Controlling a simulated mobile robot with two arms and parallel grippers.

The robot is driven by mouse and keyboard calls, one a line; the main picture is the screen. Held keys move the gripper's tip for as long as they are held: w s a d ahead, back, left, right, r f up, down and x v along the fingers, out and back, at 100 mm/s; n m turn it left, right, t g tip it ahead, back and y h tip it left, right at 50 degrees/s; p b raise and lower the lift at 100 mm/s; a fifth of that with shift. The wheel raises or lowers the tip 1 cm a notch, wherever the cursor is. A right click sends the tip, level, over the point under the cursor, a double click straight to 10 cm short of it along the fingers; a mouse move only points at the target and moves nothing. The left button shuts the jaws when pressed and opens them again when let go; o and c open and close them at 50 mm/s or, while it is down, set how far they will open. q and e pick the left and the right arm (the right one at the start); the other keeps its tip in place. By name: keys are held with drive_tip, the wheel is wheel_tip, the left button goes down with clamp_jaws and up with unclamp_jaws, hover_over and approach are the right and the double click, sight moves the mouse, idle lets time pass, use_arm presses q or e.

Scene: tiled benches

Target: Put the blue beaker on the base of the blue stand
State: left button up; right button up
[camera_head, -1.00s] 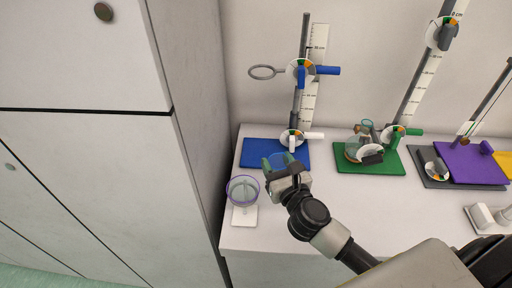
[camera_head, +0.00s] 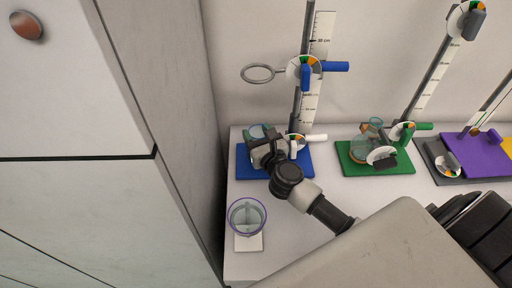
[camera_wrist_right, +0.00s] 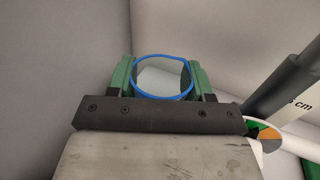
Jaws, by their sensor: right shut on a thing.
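The blue stand has a flat blue base (camera_head: 302,170), an upright rod with a ruler, a ring (camera_head: 258,74) and blue clamps. My right gripper (camera_head: 258,132) is over the left back part of the blue base. It is shut on the blue beaker (camera_head: 257,131), which is mostly hidden behind the gripper in the head view. In the right wrist view the beaker's blue rim (camera_wrist_right: 162,57) shows between the green finger pads. I cannot tell whether the beaker touches the base. My left gripper is not in view.
A purple-rimmed beaker (camera_head: 247,215) stands on a white pad at the bench's front left. A green stand base (camera_head: 375,170) with a flask (camera_head: 364,145) is to the right, then a purple board (camera_head: 474,156). A tall cabinet (camera_head: 90,215) borders the bench at left.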

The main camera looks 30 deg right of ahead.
drive_tip(key=shift+f, duration=0.5)
drive_tip(key=f, duration=0.1)
drive_tip(key=f+b, duration=0.1)
drive_tip(key=f, duration=0.1)
drive_tip(key=shift+w, duration=0.3)
drive_tip(key=shift+s+f+b, duration=0.1)
drive_tip(key=shift+f+b, duration=0.3)
drive_tip(key=shift+b, duration=0.05)
drive_tip(key=shift+f, duration=0.2)
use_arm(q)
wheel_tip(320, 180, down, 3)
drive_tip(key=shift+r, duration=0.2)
use_arm(e)
drive_tip(key=o, duration=0.9)
drive_tip(key=shift+r, duration=0.15)
drive_tip(key=s, duration=0.3)
drive_tip(key=s+b, duration=0.1)
drive_tip(key=s, duration=0.3)
drive_tip(key=s+b, duration=0.1)
drive_tip(key=s, duration=0.3)
drive_tip(key=shift+a, duration=0.3)
drive_tip(key=shift+s, duration=0.45)
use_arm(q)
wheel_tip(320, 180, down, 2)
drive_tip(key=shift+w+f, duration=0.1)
